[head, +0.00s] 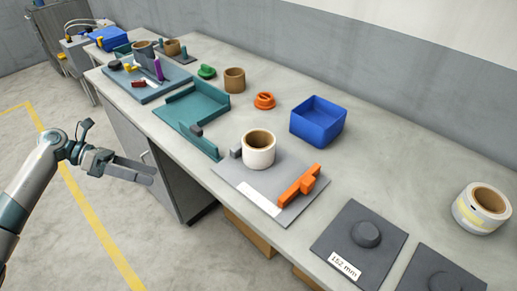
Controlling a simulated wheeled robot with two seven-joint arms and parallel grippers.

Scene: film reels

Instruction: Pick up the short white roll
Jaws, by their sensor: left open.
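A short white roll (258,150) with a brown core stands upright on a grey plate (228,174) near the middle of the bench. A wider whitish roll (481,209) with a brown core and a yellowish band stands at the right end of the bench. My left gripper (150,174) is open and empty, off the bench's front edge to the left of the white roll and clear of it. My right gripper is not in view.
An orange block (299,191) lies on the grey plate beside the roll. A teal tray (190,107), a blue bin (318,121), an orange ring (264,100) and a brown core (234,80) stand behind. A dark plate (343,258) marked 152 mm lies to the right. The bench's right rear is clear.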

